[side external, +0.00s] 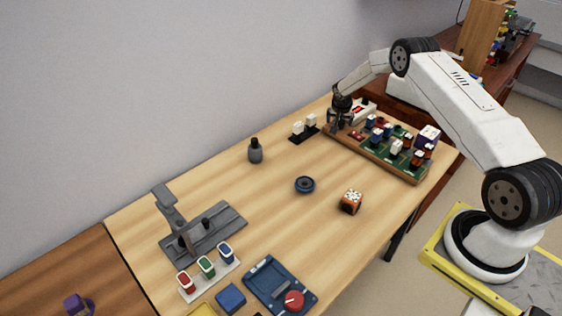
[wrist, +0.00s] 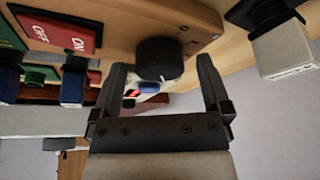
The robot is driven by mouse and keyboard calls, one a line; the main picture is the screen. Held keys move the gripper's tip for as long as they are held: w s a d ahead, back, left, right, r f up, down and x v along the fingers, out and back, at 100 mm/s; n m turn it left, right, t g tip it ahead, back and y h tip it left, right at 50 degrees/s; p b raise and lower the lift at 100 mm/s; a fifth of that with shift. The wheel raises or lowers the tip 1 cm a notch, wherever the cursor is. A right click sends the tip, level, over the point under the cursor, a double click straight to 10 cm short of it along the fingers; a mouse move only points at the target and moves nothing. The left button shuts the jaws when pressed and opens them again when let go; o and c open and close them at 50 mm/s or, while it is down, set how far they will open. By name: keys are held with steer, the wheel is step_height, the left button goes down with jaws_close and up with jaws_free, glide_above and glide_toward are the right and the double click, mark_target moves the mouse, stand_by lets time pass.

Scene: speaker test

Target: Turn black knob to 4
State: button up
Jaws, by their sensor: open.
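The black knob (wrist: 162,52) is a short round cylinder on the wooden panel (wrist: 130,15), with small dark marks printed beside it. Its number setting is too small to read. My gripper (wrist: 161,66) is open, with one finger on each side of the knob and the fingertips close to it. I cannot tell whether either finger touches it. In the side external view, my gripper (side external: 340,118) is at the far left end of the component board (side external: 372,158), and the knob cannot be made out there.
A red ON/OFF switch (wrist: 58,35) and blue and green parts sit beside the knob. A white-tipped black part (wrist: 280,50) is on the other side.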

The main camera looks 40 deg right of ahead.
steer(key=shift+f, duration=0.15)
steer(key=c, duration=1.3)
steer(key=shift+m, duration=0.3)
steer(key=shift+w+m+g+h, duration=0.15)
steer(key=shift+m+g, duration=0.25)
steer(key=shift+m, duration=0.6)
steer(key=shift+m+g+h, duration=0.15)
steer(key=shift+m+g, duration=0.25)
steer(key=shift+m, duration=0.6)
steer(key=o, duration=1.3)
